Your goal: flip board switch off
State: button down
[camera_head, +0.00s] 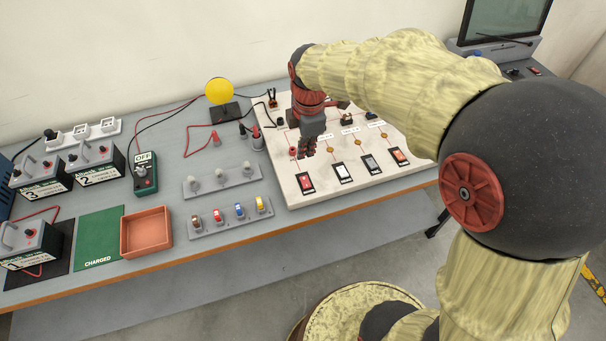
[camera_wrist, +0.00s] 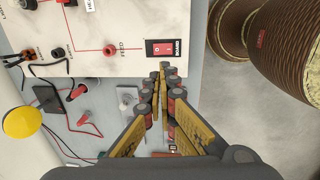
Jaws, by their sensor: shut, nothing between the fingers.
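The white board (camera_head: 290,189) lies on the bench, with a row of switches along its front edge. The red switch (camera_head: 306,183) is at the left end of that row. In the wrist view a red rocker switch (camera_wrist: 162,48) with white marks sits on a black-and-white plate at the board's edge; which side is pressed is not clear to me. My gripper (camera_head: 307,152) is shut and empty above the board's left part, behind the red switch in the head view. In the wrist view my fingertips (camera_wrist: 161,72) show just below the switch plate; contact cannot be told.
Other switches, including an orange one (camera_head: 399,156), continue rightward along the board. Left of it are a strip of coloured fuses (camera_head: 231,220), a grey holder (camera_head: 222,182), an orange tray (camera_head: 146,233) and a yellow disc (camera_head: 219,91) on a stand. Loose leads lie behind.

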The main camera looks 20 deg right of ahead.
aim_at(303, 180)
jog(key=shift+f, duration=0.15)
jog(key=f+b, duration=0.1)
jog(key=f, duration=0.3)
jog(key=w+f+b, duration=0.1)
jog(key=f+b, duration=0.1)
jog(key=f, duration=0.3)
jog(key=f+b, duration=0.1)
jog(key=f, duration=0.3)
jog(key=shift+w+f, duration=0.25)
jog(key=shift+w, duration=0.05)
jog(key=shift+f, duration=0.1)
jog(key=shift+f, duration=0.1)
